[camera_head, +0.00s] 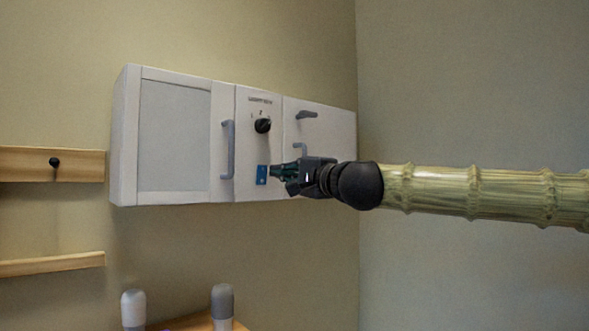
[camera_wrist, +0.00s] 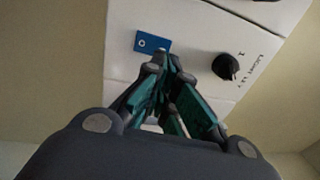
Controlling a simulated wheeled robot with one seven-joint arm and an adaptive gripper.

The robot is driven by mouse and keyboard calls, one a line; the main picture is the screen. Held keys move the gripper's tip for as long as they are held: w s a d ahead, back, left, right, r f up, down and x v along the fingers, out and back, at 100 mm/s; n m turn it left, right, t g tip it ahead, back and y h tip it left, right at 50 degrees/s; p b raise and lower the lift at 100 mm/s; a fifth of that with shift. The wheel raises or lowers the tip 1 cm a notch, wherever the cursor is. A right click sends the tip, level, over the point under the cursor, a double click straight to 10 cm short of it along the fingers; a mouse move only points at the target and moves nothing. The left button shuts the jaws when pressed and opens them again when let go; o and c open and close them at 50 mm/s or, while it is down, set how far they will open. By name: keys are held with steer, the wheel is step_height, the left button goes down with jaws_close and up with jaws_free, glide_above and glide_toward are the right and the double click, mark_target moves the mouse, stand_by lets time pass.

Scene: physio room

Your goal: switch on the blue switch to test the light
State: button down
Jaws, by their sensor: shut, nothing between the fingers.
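The blue switch (camera_head: 261,174) is a small blue plate low on the middle panel of a white wall cabinet (camera_head: 128,140). It also shows in the wrist view (camera_wrist: 144,39), with a small round light mark on it. My gripper (camera_head: 273,171) is shut and empty, its fingertips just right of the switch in the head view. In the wrist view the fingertips (camera_wrist: 164,62) lie at the plate's lower right edge. I cannot tell whether they touch it. No lit lamp is plain to see.
A black knob (camera_head: 263,126) sits above the switch; it also shows in the wrist view (camera_wrist: 226,67). Grey door handles (camera_head: 228,150) stick out on the cabinet. A wooden rail with a black peg (camera_head: 55,162) is at the left. Two rounded containers (camera_head: 222,303) stand below.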

mark_target(266, 169)
steer(key=shift+p+x, duration=0.7)
steer(key=shift+x, duration=1.1)
